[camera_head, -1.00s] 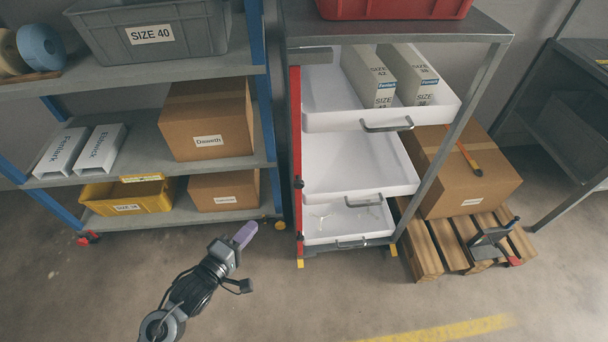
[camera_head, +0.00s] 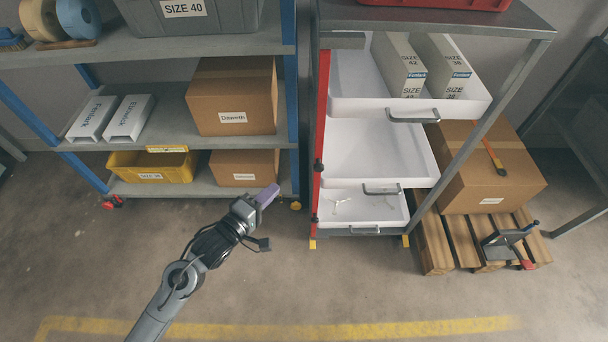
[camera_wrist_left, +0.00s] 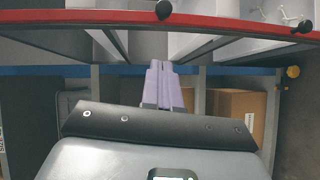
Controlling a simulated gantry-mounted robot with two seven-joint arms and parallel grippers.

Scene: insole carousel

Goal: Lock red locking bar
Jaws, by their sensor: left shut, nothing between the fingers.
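The red locking bar (camera_head: 320,150) stands upright along the left front edge of the drawer cabinet, with dark knobs on it. In the left wrist view the red bar (camera_wrist_left: 130,20) crosses the top of the picture, with two dark knobs on it. My left gripper (camera_head: 268,195) has light purple fingers and is shut and empty, to the left of the bar's lower part and apart from it. The shut fingers also show in the left wrist view (camera_wrist_left: 162,85), below the bar. My right gripper is in neither view.
The cabinet's white drawers (camera_head: 380,150) stand at staggered depths; the top one holds two boxes. A blue-posted shelf (camera_head: 160,130) stands left of the cabinet. A wooden pallet (camera_head: 435,245) with a cardboard box (camera_head: 485,180) lies to the right. The front floor is clear.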

